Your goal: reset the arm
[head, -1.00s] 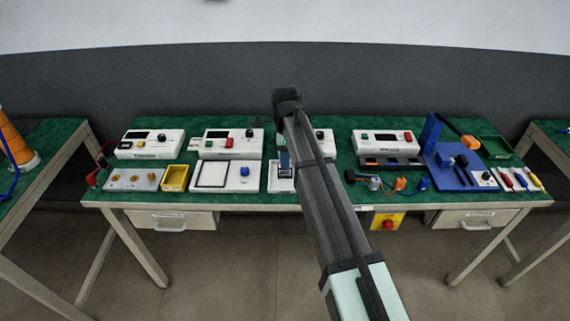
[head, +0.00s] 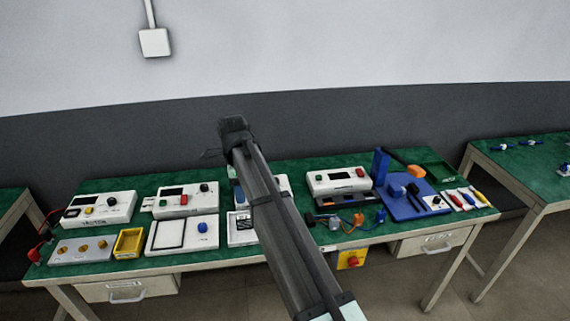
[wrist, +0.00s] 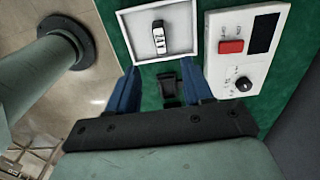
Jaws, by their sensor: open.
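A white control box (wrist: 248,50) with a red button and a black knob lies to the right of the fingers. In the head view my arm reaches up across the middle of the bench and hides part of the tray (head: 240,238) and of the box behind it. The fingertips are not clear there.
The green bench (head: 150,185) carries several white control boxes. A cable with orange parts (head: 352,221) lies near the front edge. Another bench (head: 520,170) stands far right.

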